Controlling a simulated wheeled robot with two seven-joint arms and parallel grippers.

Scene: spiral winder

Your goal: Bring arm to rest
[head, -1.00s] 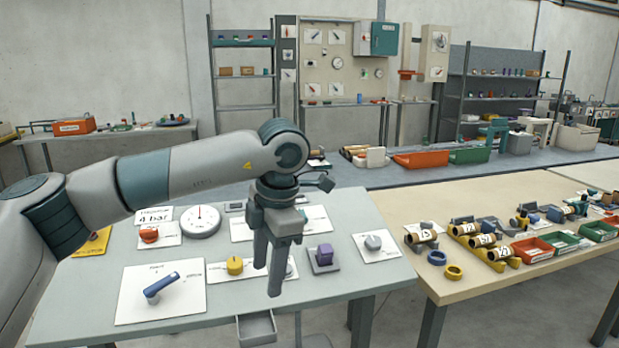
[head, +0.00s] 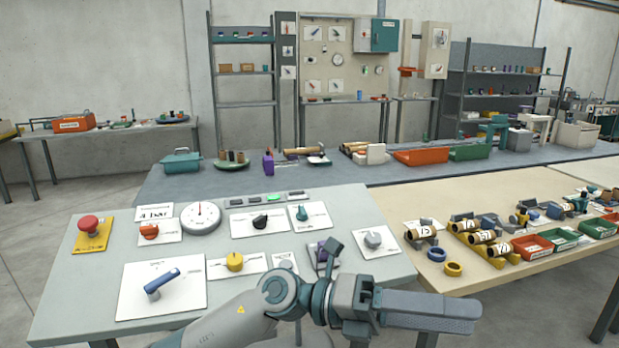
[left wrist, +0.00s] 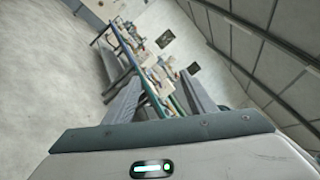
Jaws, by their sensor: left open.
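My left gripper (head: 430,312) is at the front right edge of the grey control table (head: 75,290), with its fingers pointing right. It is beside and in front of the panel, in the gap toward the beige table (head: 470,205). In the left wrist view its two fingers (left wrist: 155,100) stand apart with nothing held between them; the tilted room shows beyond. My left forearm (head: 235,322) comes in along the bottom of the head view. My right gripper is not in view.
The control table carries a red button (head: 89,224), a gauge (head: 201,217), a blue lever (head: 162,282), a yellow knob (head: 235,261) and a grey knob (head: 373,240). Numbered rolls and trays (head: 532,246) crowd the beige table.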

